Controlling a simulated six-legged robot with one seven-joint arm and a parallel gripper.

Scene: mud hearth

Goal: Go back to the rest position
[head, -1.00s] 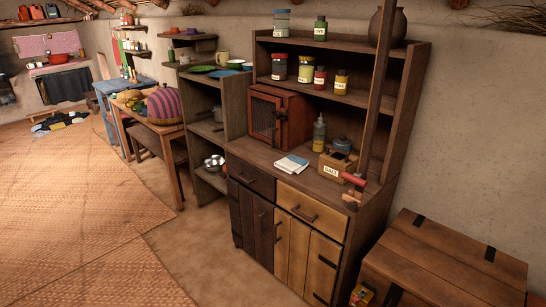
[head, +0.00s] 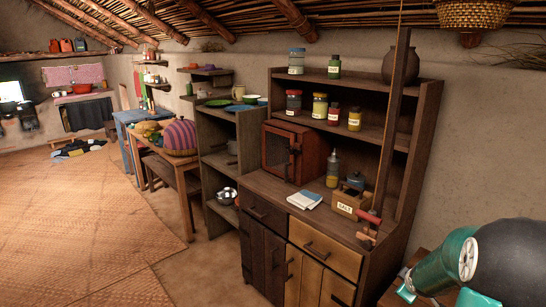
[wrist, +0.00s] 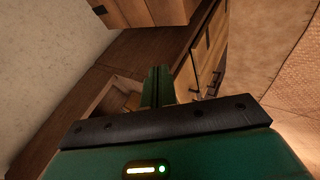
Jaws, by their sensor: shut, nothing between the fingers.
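My gripper (wrist: 158,86) shows in the wrist view with its green fingers together and nothing between them. It is over wooden furniture, with drawer handles to its right. Its distance from the wood is hard to judge. In the head view, part of my green and black arm (head: 445,265) shows at the lower right, in front of the wooden chest, which is mostly hidden. I cannot make out the fingertips in that view.
The dark wooden cabinet (head: 262,236) holds jars, a red-brown box (head: 291,150), a folded cloth (head: 304,200) and a salt box (head: 352,204). A pole (head: 391,120) stands before its right side.

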